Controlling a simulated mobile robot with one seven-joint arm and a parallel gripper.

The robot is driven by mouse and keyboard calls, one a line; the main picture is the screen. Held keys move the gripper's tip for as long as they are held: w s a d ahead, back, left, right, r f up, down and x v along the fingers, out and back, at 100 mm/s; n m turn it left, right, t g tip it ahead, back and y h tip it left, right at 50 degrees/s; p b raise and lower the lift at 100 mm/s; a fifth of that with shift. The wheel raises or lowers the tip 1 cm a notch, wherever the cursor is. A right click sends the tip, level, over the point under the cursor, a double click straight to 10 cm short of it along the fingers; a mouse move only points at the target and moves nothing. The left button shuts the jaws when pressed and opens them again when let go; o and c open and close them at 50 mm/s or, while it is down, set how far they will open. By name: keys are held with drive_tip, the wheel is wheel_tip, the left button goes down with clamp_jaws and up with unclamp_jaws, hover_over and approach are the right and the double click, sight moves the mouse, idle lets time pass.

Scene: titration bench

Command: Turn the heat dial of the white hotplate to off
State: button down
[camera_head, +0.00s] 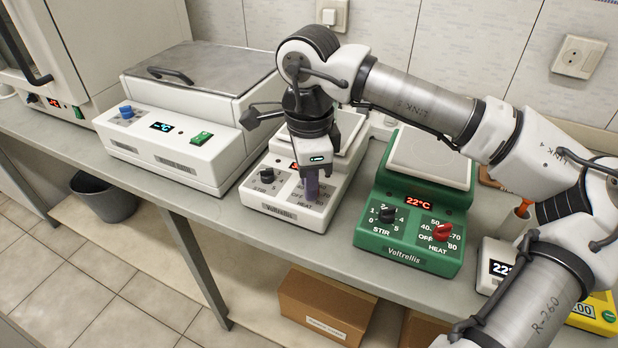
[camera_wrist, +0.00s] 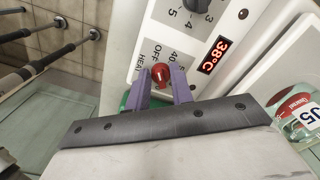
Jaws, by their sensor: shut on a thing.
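The white hotplate (camera_head: 283,213) stands on the bench left of the green one. In the wrist view its panel shows a red heat dial (camera_wrist: 160,74) beside the labels HEAT, OFF, 40 and 50, and a red display (camera_wrist: 214,55) reading 38°C. My gripper (camera_head: 311,192) points down at the front panel. In the wrist view the purple fingers of my gripper (camera_wrist: 161,82) are shut on the dial, one on each side. In the head view the fingers hide the dial. I cannot tell which mark the dial points at.
The black stir dial (camera_head: 267,174) is left of my gripper on the same panel. A green hotplate (camera_head: 368,237) with its own red heat dial (camera_head: 442,233) stands close on the right. A white lidded bath (camera_head: 170,172) stands on the left. The bench's front edge (camera_head: 228,232) is near.

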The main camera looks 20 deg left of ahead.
drive_tip(key=c, duration=1.3)
unclamp_jaws()
drive_tip(key=shift+o, duration=0.2)
wheel_tip(320, 180, up, 14)
